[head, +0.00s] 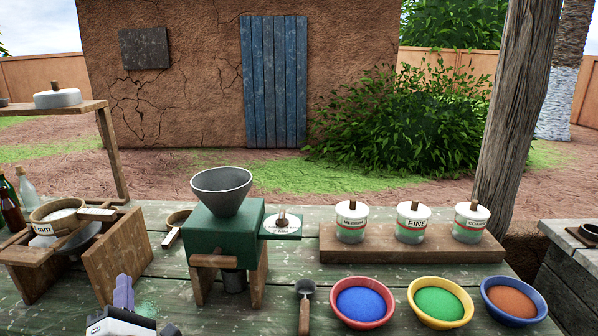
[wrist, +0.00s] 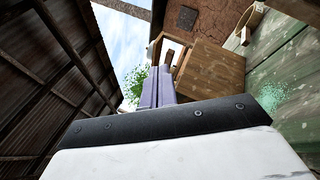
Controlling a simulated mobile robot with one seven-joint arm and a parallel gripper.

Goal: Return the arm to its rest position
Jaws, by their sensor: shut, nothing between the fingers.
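My gripper (head: 123,290) shows at the lower left of the head view, low at the table's front edge, its purple fingers pointing up. In the wrist view its purple fingers (wrist: 157,88) are together with nothing between them. The rest of my arm is mostly out of the head view. A wooden box-like stand (head: 116,256) is behind and to the left of the gripper, and the green mill (head: 225,232) with its grey funnel is to its right. I cannot tell the exact gap to either.
The green table (head: 180,280) also holds a scoop (head: 305,300), bowls of blue (head: 361,303), green (head: 440,303) and orange (head: 514,301) powder, and lidded jars on a wooden block (head: 405,246). A sieve (head: 60,215) rests on the stand. Bottles (head: 12,205) stand far left.

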